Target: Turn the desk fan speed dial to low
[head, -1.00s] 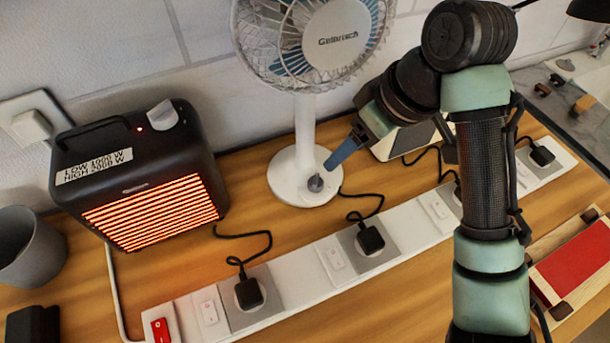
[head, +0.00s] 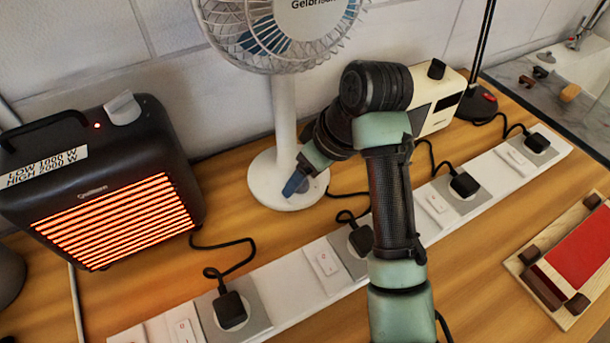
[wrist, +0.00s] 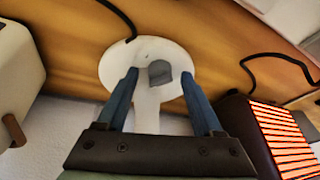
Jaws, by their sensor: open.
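The white desk fan (head: 284,105) stands against the wall on the wooden desk. Its round white base (head: 262,185) carries a grey speed dial, seen in the wrist view (wrist: 159,72). In the head view my blue fingers hide most of the dial. My gripper (head: 295,184) reaches down over the fan base from the right. In the wrist view my gripper (wrist: 160,84) is open, with one finger on each side of the dial and a gap to both. Whether the fingertips are level with the dial is hard to tell. The dial's setting is not readable.
A black heater (head: 115,190) with glowing orange bars stands at left. A white power strip (head: 290,290) with several black plugs and cables crosses in front of the fan. A cream appliance (head: 440,100) stands behind my arm. A red-topped wooden tray (head: 580,258) lies at right.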

